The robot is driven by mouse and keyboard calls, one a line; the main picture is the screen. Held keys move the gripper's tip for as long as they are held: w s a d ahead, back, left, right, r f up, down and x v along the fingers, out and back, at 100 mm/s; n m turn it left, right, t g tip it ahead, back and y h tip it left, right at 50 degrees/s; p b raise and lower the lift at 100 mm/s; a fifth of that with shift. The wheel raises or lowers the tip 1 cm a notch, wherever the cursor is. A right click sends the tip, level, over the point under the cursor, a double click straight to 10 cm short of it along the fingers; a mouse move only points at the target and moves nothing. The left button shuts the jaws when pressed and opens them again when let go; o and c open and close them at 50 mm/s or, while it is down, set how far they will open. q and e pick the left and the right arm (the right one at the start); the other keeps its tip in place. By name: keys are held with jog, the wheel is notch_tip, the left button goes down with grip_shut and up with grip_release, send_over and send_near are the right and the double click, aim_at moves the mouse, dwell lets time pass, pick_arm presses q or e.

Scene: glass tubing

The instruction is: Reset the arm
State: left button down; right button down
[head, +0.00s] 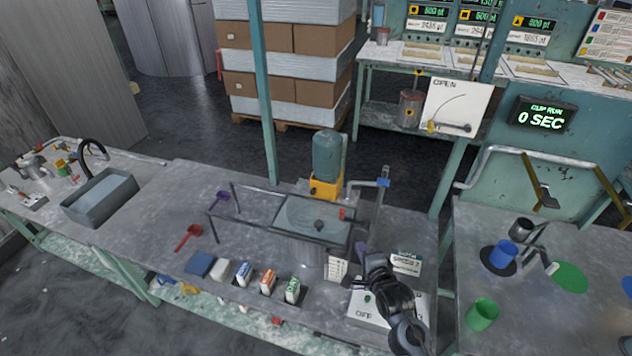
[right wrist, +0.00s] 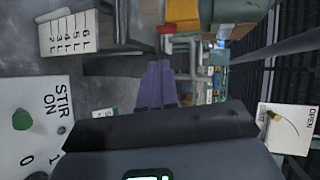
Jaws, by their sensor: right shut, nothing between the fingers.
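My right gripper (head: 361,249) is over the front right part of the grey workbench (head: 170,215), near the stirring tank (head: 312,215). Its dark wrist comes up from the bottom of the head view. In the right wrist view its purple fingers (right wrist: 158,88) are together, with nothing between them. It is above or beside a white stir switch panel (head: 360,312), which the wrist partly covers; the panel shows sideways with a green knob in the right wrist view (right wrist: 35,125). My left gripper is not in view.
A yellow-based motor (head: 326,186) stands behind the tank. Several small cartons (head: 267,279) line the front edge. A red scoop (head: 188,236) lies on open bench at left, near a sink (head: 99,197). A second bench with a blue cup (head: 502,254) and green cup (head: 481,314) is at right.

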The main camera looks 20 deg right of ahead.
jog(key=s+a+f+n+g, duration=0.1)
jog(key=s+f+n+g, duration=0.1)
jog(key=s+f, duration=0.5)
jog(key=s+a+f+n+g, duration=0.1)
jog(key=s+a+f+g, duration=0.15)
jog(key=s, duration=0.85)
jog(key=s+a+r+n+g, duration=0.1)
jog(key=s+r+n+g, duration=0.2)
jog(key=s+n, duration=0.55)
jog(key=s+a+r+n+g, duration=0.2)
jog(key=s+r+n+g, duration=0.15)
jog(key=s+n, duration=0.5)
notch_tip(320, 180, up, 30)
jog(key=p, duration=3)
jog(key=shift+s+d+f+y, duration=0.15)
jog(key=shift+d+f+y, duration=0.1)
jog(key=shift+y, duration=0.15)
